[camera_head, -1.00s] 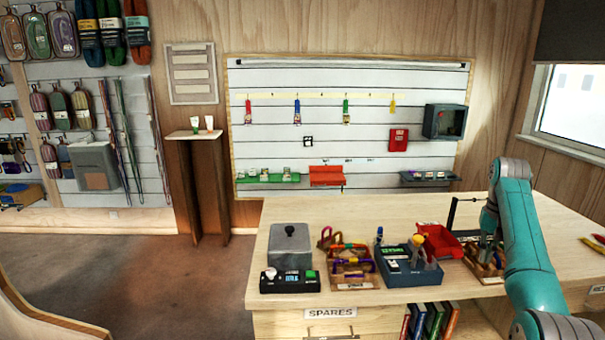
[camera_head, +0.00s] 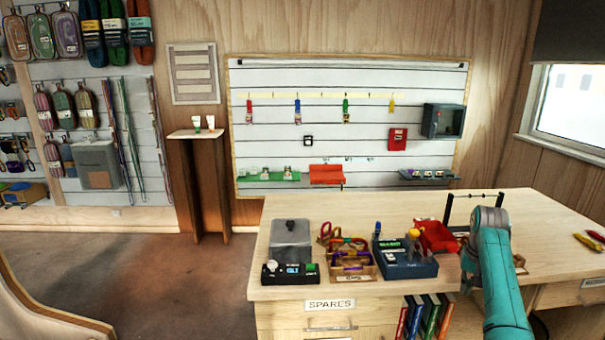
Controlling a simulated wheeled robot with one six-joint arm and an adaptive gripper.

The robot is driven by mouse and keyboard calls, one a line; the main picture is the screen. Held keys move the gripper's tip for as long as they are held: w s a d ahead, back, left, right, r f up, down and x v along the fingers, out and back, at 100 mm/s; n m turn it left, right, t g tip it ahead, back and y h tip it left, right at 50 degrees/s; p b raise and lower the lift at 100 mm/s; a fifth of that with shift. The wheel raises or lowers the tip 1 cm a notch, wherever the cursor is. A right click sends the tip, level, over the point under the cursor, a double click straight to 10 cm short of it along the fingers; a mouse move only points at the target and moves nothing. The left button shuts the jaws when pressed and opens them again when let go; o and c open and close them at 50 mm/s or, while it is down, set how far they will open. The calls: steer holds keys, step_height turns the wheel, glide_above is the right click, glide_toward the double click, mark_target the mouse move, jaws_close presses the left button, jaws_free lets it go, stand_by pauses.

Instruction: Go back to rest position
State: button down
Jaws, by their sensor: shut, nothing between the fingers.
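My teal arm (camera_head: 497,275) reaches up from the bottom right over the right part of the workbench (camera_head: 560,262). Its upper joint sits in front of the black frame on the bench. My gripper's fingers are hidden behind the arm, so I cannot see them. Nothing held shows around the arm.
On the bench stand a grey lidded box (camera_head: 291,240), a black device (camera_head: 290,273), a wooden tray (camera_head: 352,272), a blue bin (camera_head: 407,262), a red bin (camera_head: 437,237) and a black frame (camera_head: 473,195). Yellow and red tools (camera_head: 590,240) lie right. The floor (camera_head: 140,280) at left is clear.

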steer(key=s+a+f+n+t, duration=0.1)
steer(key=s+a+f, duration=0.25)
steer(key=f, duration=0.85)
steer(key=s+a+f+t, duration=0.25)
steer(key=a+f, duration=0.25)
steer(key=f, duration=0.6)
steer(key=s+a+f+t, duration=0.1)
steer(key=s+a+f, duration=0.25)
steer(key=s, duration=0.25)
steer(key=s+a+f+n+t+h, duration=0.1)
steer(key=s+a+f, duration=0.2)
steer(key=s+f, duration=0.3)
steer(key=s+a+f+t, duration=0.1)
steer(key=s+a+f, duration=0.2)
steer(key=s, duration=0.4)
steer(key=s+a+r+n+t, duration=0.15)
steer(key=s+a+r, duration=0.25)
steer(key=s, duration=0.8)
steer(key=s+a+r+n+t, duration=0.1)
steer(key=s+a+r+t, duration=0.2)
steer(key=s, duration=0.9)
steer(key=s+a+r+t, duration=0.1)
steer(key=s+r, duration=0.6)
steer(key=r, duration=0.4)
steer(key=s+a+r+t+y, duration=0.1)
steer(key=s+r, duration=0.6)
steer(key=r, duration=0.4)
steer(key=shift+s+a+r+n+t, duration=0.25)
steer(key=shift+n+t, duration=0.05)
steer(key=shift+n, duration=0.05)
